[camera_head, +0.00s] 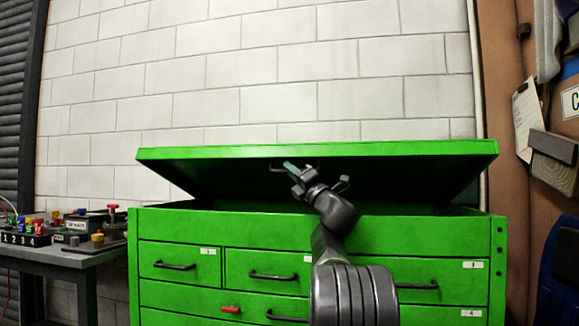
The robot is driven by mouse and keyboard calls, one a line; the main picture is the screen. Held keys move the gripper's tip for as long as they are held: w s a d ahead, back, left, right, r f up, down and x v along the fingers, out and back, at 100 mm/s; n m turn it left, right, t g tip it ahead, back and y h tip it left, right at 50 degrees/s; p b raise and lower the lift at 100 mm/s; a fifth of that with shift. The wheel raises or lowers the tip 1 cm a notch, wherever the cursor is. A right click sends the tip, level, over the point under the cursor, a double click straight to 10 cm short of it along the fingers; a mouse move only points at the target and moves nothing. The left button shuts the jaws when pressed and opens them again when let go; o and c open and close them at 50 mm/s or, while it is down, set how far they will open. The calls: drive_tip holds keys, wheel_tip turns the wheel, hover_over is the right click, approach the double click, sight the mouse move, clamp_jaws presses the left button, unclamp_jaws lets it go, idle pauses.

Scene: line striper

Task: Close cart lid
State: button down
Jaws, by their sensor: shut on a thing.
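The green cart (180,223) stands in front of the wall. Its green lid (430,149) is tilted partly open, with a dark gap between the lid and the cart's top edge. My gripper (293,171) reaches up from the cart's front and is shut on the lid's handle. The gripper and wrist hide part of the handle, and the inside of the cart is dark.
Drawers with dark handles (175,266) fill the cart's front; a red latch (231,309) sits on one. A grey bench (60,255) with small items stands at left. A clipboard (527,112) hangs at right. A white block wall (270,75) is behind.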

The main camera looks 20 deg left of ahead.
drive_tip(key=shift+f, duration=0.1)
drive_tip(key=c, duration=1.5)
unclamp_jaws()
drive_tip(key=shift+w, duration=0.1)
